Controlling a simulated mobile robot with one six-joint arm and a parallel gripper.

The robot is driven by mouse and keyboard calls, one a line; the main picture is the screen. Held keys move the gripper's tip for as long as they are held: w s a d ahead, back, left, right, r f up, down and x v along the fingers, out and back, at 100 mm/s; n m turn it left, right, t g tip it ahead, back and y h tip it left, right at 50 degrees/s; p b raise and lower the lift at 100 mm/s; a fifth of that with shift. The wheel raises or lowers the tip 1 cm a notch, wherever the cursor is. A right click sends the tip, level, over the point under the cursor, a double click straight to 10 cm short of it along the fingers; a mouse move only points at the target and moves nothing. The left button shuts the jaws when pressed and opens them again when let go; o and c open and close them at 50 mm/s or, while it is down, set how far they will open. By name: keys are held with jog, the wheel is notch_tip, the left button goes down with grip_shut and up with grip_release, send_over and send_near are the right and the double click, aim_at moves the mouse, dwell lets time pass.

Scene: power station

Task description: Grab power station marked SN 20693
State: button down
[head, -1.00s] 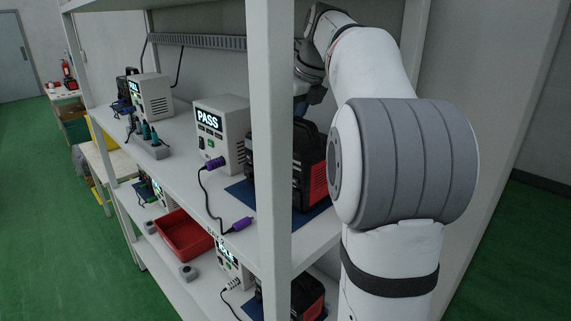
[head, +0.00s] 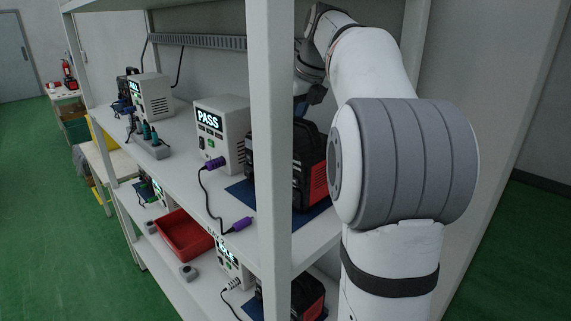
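A black and red power station (head: 312,176) stands on a blue mat (head: 240,192) on the upper shelf, partly hidden by the white shelf post and my arm. No serial number can be read on it. My arm reaches over the shelf, and its end (head: 302,100) comes down just above this power station, behind the post. The fingers are hidden, so I cannot tell whether they are open or shut or touching the power station. Another black and red power station (head: 308,297) sits on the lower shelf, partly cut off.
A white tester (head: 222,150) showing PASS stands left of the upper power station, with a purple-ended cable in front. Another tester (head: 153,97) is farther left. The shelf post (head: 270,160) stands close to my arm. A red bin (head: 184,236) is on the lower shelf.

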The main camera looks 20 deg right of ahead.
jog(key=shift+a+r, duration=0.1)
jog(key=shift+r, duration=0.1)
